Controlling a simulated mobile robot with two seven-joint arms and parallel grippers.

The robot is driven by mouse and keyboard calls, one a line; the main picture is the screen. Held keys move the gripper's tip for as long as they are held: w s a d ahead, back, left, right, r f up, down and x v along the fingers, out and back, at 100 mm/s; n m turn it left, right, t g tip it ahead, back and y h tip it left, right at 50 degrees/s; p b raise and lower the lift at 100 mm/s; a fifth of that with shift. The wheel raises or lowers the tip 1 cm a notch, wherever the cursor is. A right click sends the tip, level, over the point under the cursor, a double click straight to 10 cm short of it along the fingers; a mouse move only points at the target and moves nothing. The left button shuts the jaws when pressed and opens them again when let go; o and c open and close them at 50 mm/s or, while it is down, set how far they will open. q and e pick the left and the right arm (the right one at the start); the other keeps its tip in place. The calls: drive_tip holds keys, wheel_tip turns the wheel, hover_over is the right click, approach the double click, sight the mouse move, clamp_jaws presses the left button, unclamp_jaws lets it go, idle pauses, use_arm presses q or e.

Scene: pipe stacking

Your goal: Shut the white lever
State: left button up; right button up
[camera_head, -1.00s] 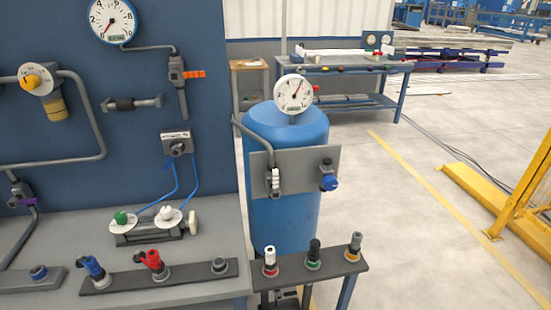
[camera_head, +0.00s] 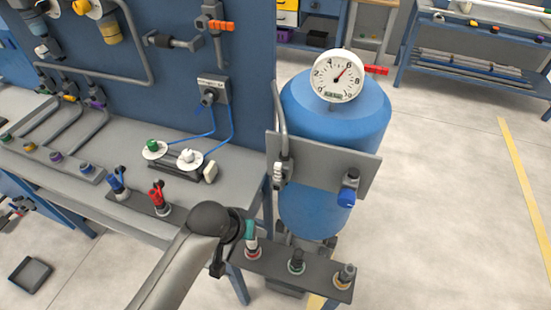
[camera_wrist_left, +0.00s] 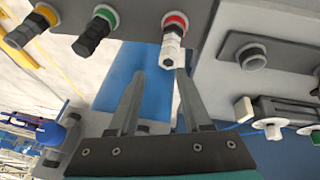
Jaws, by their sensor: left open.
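The white lever (camera_head: 280,172) is a small white handle on a valve, at the left side of the grey panel on the blue tank. It looks roughly upright along its pipe. My left gripper (camera_head: 249,233) is below and left of it in the head view, over the connector rack, apart from the lever. Its fingers are mostly hidden there. In the left wrist view my left gripper (camera_wrist_left: 160,80) is open and empty, with the two fingers spread. I cannot make out the lever in that view. My right gripper is not in view.
The rack (camera_head: 290,262) holds red-, green- and yellow-ringed connectors close to my gripper. A white-bodied connector (camera_wrist_left: 172,48) is just beyond the fingertips in the wrist view. A blue valve (camera_head: 348,190) is on the panel's right. A gauge (camera_head: 338,76) tops the tank.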

use_arm(q)
drive_tip(key=w+d+r, duration=0.3)
drive_tip(key=w+r, duration=0.1)
drive_tip(key=r, duration=0.4)
drive_tip(key=m+y+p, duration=0.1)
drive_tip(key=m+p, duration=0.1)
drive_tip(key=p, duration=0.1)
approach(277, 165)
drive_tip(key=b+x, duration=0.1)
drive_tip(key=x, duration=0.9)
drive_tip(key=shift+w+d+f+b, duration=0.1)
drive_tip(key=shift+f+b, duration=0.2)
drive_tip(key=shift+f, duration=0.1)
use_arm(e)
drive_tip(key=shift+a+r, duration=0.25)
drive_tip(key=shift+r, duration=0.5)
use_arm(q)
clamp_jaws()
